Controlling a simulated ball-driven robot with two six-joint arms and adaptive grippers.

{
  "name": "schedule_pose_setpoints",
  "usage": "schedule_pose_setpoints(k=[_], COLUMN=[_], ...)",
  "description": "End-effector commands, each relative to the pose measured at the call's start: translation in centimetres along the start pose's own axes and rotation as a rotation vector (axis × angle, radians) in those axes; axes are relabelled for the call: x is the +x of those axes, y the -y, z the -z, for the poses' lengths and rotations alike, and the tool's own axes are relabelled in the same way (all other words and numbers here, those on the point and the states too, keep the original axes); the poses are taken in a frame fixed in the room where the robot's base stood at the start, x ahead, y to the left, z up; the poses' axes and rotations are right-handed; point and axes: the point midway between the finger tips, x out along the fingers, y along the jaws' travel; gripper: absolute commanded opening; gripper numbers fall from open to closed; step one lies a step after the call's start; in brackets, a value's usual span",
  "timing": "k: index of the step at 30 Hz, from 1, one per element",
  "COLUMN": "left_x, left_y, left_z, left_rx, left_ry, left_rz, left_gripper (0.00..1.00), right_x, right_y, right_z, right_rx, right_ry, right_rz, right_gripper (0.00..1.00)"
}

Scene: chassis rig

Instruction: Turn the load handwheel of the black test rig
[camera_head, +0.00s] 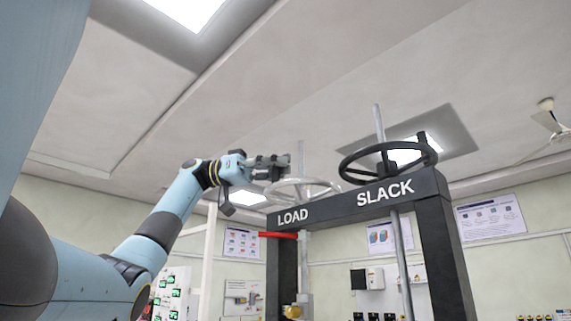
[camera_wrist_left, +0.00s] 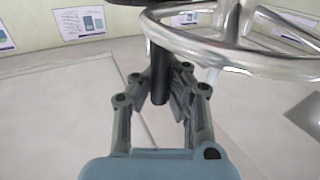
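The black test rig (camera_head: 344,206) is an upright frame with white LOAD and SLACK lettering on its top beam. The silver load handwheel (camera_head: 318,183) lies flat above the LOAD end and also shows in the left wrist view (camera_wrist_left: 230,57). My left gripper (camera_head: 283,167) is at this wheel's left side. In the left wrist view, its fingers (camera_wrist_left: 162,80) are drawn in on either side of the wheel's dark upright handle (camera_wrist_left: 159,82) and appear closed on it. Exact pad contact is partly hidden. My right gripper is not in view.
A black handwheel (camera_head: 388,155) is above the SLACK end, to the right of the silver one. Threaded rods (camera_head: 379,122) rise through both wheels. A red bar (camera_head: 278,235) sticks out left below the beam. Posters (camera_head: 491,217) and boxes hang on the walls behind.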

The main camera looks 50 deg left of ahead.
Motion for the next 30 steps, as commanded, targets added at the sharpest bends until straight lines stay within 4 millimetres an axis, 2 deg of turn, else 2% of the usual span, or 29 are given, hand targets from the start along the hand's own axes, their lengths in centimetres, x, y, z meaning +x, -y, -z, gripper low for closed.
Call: schedule_pose_setpoints(k=[10, 19, 26, 30], left_x=[-0.05, -0.03, -0.05, -0.94], left_y=[-0.09, -0.04, -0.02, 0.02], left_z=[-0.06, -0.03, -0.03, 0.00], left_rx=[-0.001, -0.001, -0.001, -0.001], left_ry=[0.003, 0.002, 0.001, 0.001], left_rz=[-0.003, -0.002, -0.001, 0.000], left_gripper=[0.00, 0.40, 0.40, 0.40], right_x=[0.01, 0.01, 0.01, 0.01], right_y=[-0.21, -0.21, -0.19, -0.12], right_z=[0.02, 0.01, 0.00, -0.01], right_rx=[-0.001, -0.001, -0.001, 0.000], right_ry=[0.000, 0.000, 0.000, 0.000], right_rz=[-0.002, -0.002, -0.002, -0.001], right_gripper=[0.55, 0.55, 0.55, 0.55])
